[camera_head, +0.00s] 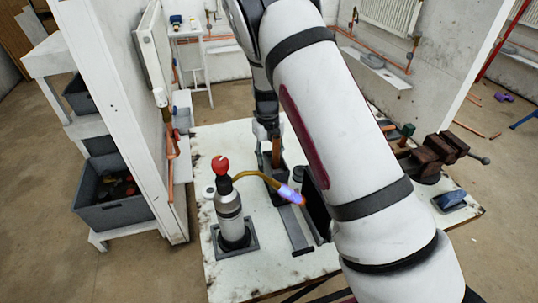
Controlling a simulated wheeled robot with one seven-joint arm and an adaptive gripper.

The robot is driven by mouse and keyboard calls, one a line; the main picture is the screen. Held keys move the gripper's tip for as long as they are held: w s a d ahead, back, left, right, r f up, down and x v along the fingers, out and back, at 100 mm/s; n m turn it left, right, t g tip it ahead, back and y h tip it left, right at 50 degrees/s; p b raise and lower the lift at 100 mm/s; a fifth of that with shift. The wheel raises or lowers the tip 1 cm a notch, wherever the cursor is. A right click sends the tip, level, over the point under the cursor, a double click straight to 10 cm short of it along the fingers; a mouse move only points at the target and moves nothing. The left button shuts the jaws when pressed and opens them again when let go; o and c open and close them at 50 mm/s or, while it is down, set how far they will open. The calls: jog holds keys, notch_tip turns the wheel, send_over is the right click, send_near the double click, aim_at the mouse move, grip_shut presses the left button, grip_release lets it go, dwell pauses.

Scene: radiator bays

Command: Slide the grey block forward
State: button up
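My gripper (268,136) points down over the white worktable, beyond the torch and left of my arm's large white link. Its fingers are small and dark here, so I cannot tell whether they are open or shut. A brown upright piece (276,153) shows right at the fingers; I cannot tell whether it is held. A dark grey blocky thing (268,167) lies just below the gripper; it may be the grey block, but its outline is partly hidden. A flat grey bar (296,232) lies nearer on the table, beside a black upright item (316,212).
A torch (230,215) with a red knob and curved brass tube stands in a grey square holder (250,243). Its glowing tip (290,194) points right. A brown vise (437,152) and a blue item (451,200) are on the right. A white partition (120,90) stands left.

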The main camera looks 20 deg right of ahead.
aim_at(285, 191)
grip_shut()
jog(key=s+p, duration=0.6)
jog(key=s, duration=0.7)
jog(key=shift+s+p, duration=0.2)
jog(key=shift+p, duration=0.15)
jog(key=shift+s, duration=0.6)
jog(key=shift+f, duration=0.1)
jog(key=shift+o, duration=1.4)
grip_release()
jog(key=shift+s, duration=0.1)
